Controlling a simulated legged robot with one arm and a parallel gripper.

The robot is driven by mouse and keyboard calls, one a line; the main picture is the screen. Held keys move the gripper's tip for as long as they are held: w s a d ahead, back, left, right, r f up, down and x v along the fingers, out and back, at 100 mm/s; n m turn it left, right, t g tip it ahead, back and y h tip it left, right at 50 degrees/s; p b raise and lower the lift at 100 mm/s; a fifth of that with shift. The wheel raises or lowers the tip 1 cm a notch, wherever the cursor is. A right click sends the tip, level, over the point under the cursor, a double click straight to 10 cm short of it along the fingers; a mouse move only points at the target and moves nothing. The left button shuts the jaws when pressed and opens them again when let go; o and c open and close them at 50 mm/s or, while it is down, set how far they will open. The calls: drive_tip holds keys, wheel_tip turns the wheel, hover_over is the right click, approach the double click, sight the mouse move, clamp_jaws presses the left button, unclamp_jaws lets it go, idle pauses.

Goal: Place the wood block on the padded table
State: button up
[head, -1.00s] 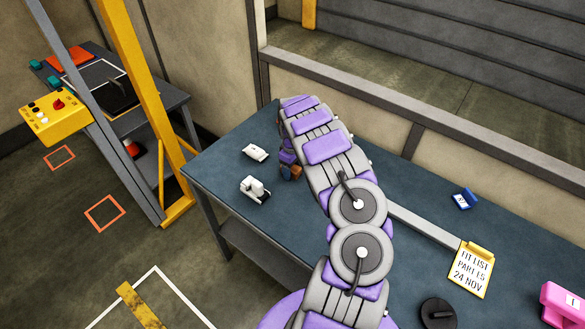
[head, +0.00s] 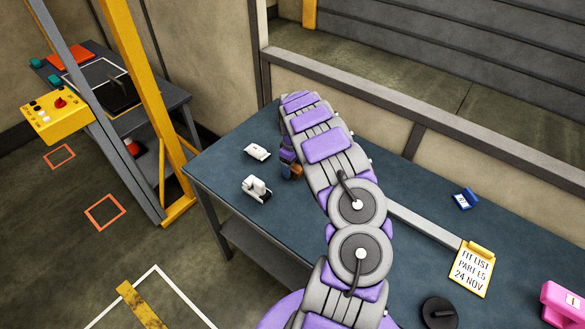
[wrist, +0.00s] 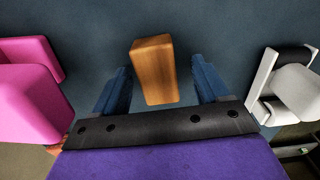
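The wood block (wrist: 153,70) is a brown, upright-looking box shape in the wrist view, in front of my gripper and between the lines of its two fingers. My gripper (wrist: 161,78) has its blue fingers spread, with a gap on each side of the block; it is open. In the head view my arm hides most of the gripper, and a small brown patch (head: 294,171) shows at the arm's far end; I cannot tell if it is the block. The padded table (head: 235,150) has a dark blue top. Whether the block touches it is unclear.
Two white items, a flat one (head: 257,152) and a taller one (head: 256,189), sit near the table's left end. A pink object (wrist: 32,85) is left of the gripper in the wrist view. A yellow frame post (head: 140,100) stands left of the table.

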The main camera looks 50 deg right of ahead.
sight(292, 167)
wheel_tip(292, 167, up, 11)
drive_tip(key=p, duration=0.1)
drive_tip(key=s+a+r+m, duration=0.2)
drive_tip(key=s+a+r, duration=0.1)
drive_tip(key=a+r, duration=0.7)
drive_tip(key=s+a+r+g, duration=0.1)
drive_tip(key=s+a+r, duration=0.3)
drive_tip(key=a, duration=0.3)
drive_tip(key=s+a+r, duration=0.4)
drive_tip(key=a, duration=0.4)
drive_tip(key=s+a, duration=1.7)
drive_tip(key=s, duration=0.4)
drive_tip(key=shift+r+g, duration=0.35)
drive_tip(key=shift+g, duration=0.05)
drive_tip(key=shift+a+f, duration=0.1)
drive_tip(key=shift+f+b, duration=0.55)
drive_tip(key=shift+f, duration=0.15)
